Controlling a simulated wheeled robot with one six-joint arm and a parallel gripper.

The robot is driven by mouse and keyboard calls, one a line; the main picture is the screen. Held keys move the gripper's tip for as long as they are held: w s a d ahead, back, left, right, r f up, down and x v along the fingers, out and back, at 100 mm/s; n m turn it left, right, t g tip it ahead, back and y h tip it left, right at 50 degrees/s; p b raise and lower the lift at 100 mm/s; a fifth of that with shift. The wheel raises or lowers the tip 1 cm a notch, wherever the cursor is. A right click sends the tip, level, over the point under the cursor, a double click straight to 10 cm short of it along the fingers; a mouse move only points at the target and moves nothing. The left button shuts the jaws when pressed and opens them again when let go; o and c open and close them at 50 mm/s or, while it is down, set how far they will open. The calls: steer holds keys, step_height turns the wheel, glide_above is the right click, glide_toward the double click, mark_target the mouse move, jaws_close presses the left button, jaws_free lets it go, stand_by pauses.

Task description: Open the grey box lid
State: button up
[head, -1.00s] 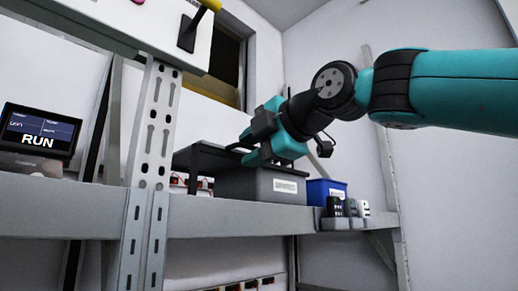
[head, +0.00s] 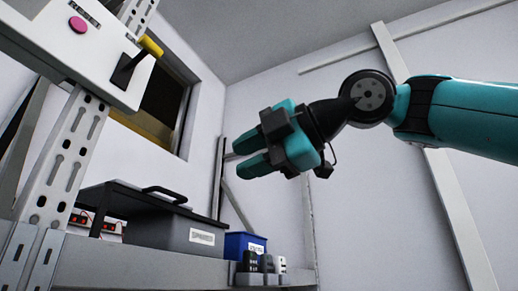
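The grey box (head: 205,236) with a white label stands on the shelf at the lower left in the head view. A dark lid (head: 115,196) with a black handle (head: 165,192) lies roughly flat at its top and reaches past the box's left side. From this low angle I cannot tell whether the lid is fully seated or shifted. My gripper (head: 240,153) is up and to the right of the box, clear of it and of the handle. Its two teal fingers point left with a gap between them, and nothing shows between them.
A blue bin (head: 236,244) stands right of the grey box, with small dark and grey devices (head: 262,263) beside it on the shelf (head: 110,275). The air around my gripper is clear.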

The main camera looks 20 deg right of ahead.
steer(key=shift+v, duration=0.85)
steer(key=shift+f, duration=0.1)
step_height(320, 180, down, 28)
steer(key=w+m+g+h, duration=0.25)
steer(key=m+g, duration=0.35)
steer(key=m, duration=0.6)
steer(key=s+d+f+m+g+h, duration=0.1)
steer(key=s+f+m+g+h, duration=0.1)
steer(key=s+f, duration=0.4)
steer(key=s+d+f+m+g+h, duration=0.2)
steer(key=s+f+m, duration=0.3)
steer(key=f, duration=0.9)
steer(key=shift+s+m+g, duration=0.3)
steer(key=shift+s+g, duration=0.4)
steer(key=shift+s, duration=0.15)
